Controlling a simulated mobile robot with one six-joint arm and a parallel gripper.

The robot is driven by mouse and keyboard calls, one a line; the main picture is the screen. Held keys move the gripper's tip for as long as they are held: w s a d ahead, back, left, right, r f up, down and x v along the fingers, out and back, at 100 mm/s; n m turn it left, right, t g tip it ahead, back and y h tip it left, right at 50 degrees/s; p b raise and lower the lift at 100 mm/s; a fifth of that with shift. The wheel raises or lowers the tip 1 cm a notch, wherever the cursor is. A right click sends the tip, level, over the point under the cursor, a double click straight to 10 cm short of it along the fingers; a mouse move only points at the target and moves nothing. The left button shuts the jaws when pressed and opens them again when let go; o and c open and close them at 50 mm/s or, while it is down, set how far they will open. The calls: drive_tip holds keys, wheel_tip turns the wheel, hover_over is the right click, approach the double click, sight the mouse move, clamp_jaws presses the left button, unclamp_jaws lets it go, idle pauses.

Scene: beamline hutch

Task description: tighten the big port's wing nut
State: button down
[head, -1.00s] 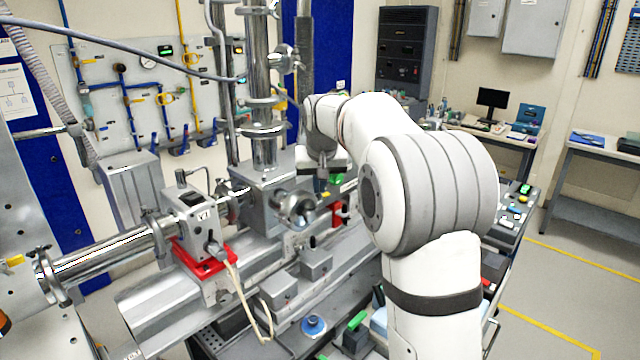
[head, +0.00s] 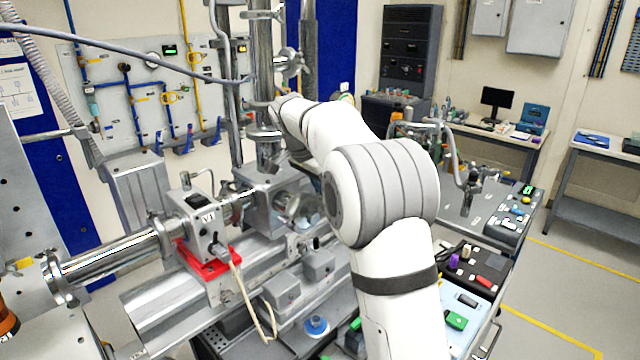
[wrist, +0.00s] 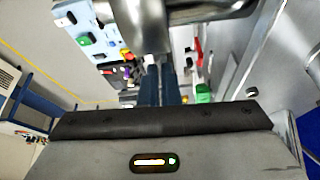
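The steel chamber cube (head: 262,215) stands mid-left in the head view, on the rail. A big round port (head: 290,196) faces out from its front right, partly covered by my arm. I cannot make out a wing nut on it. A shiny metal cylinder with a collar (wrist: 190,12) crosses the top of that view, very close. Contact with it cannot be judged.
A vertical steel tube (head: 264,80) rises above the chamber. A gate valve (head: 205,225) on a red base stands to its left, with a cable hanging down. A cart with tools (head: 490,262) stands right of my arm. Yellow-lined floor (head: 560,275) is clear at far right.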

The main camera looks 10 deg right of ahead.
drive_tip(key=m, duration=0.2)
drive_tip(key=m+g+p, duration=0.2)
drive_tip(key=m, duration=0.1)
drive_tip(key=shift+w+r+m, duration=0.15)
drive_tip(key=shift+w+m, duration=0.1)
drive_tip(key=shift+m, duration=0.05)
drive_tip(key=shift+h+p, duration=0.3)
drive_tip(key=c, duration=2.1)
unclamp_jaws()
drive_tip(key=shift+o, duration=0.9)
drive_tip(key=v, duration=0.7)
drive_tip(key=shift+a+r, duration=0.25)
drive_tip(key=shift+r, duration=0.1)
